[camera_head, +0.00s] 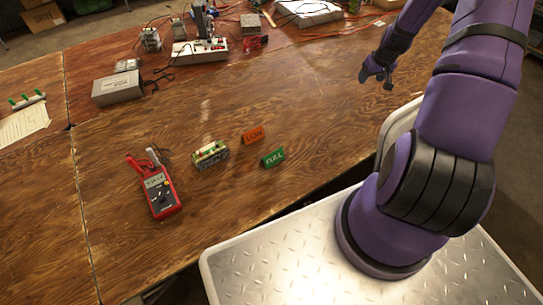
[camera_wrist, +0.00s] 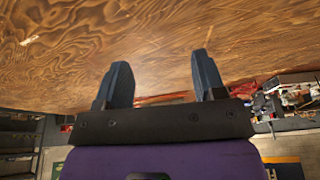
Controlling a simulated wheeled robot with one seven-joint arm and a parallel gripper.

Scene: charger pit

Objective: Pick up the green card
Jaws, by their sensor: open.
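The green card (camera_head: 273,157), marked FULL, stands folded like a small tent on the wooden table, right of the middle of the group. An orange card (camera_head: 253,135) marked LOW stands just behind it, a little to the left. My gripper (camera_head: 377,80) is high at the right in the head view, well apart from both cards and empty. In the wrist view its two dark fingers (camera_wrist: 160,82) are spread apart, with bare wood grain beyond them. The green card does not show in the wrist view.
A battery-like pack (camera_head: 210,153) sits left of the cards, and a red multimeter (camera_head: 161,192) lies further left. A grey box (camera_head: 117,89), a white power strip (camera_head: 200,50) and cables lie behind. The wood right of the cards is clear.

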